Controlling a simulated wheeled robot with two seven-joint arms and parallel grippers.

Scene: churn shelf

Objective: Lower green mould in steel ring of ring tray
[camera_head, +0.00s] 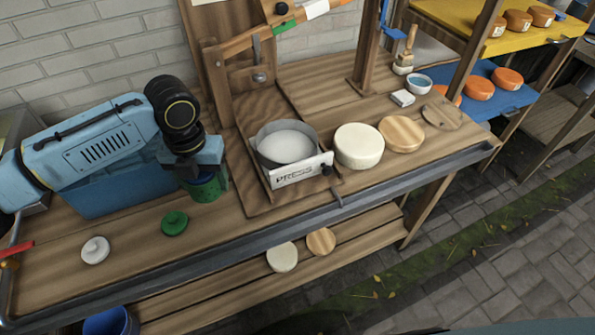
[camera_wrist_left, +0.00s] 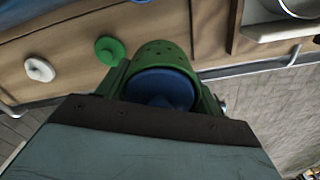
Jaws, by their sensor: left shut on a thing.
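The green mould (camera_head: 207,192) is a perforated cup in my left gripper (camera_head: 200,172), upright over the bench left of the press board. In the left wrist view the green mould (camera_wrist_left: 166,53) shows with a blue piece inside it, and my left gripper (camera_wrist_left: 160,100) is shut on its sides. The steel ring (camera_head: 263,150) stands in the ring tray (camera_head: 300,172), around a white disc, to the right of the mould. The mould is apart from the ring. I cannot tell whether the mould touches the bench. My right gripper is in neither view.
A green lid (camera_head: 174,222) and a white lid (camera_head: 95,250) lie in front of my left arm. The wooden press post (camera_head: 217,85) and lever (camera_head: 270,38) rise behind the ring tray. A white cheese (camera_head: 359,146) and a wooden disc (camera_head: 402,134) sit right of it.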

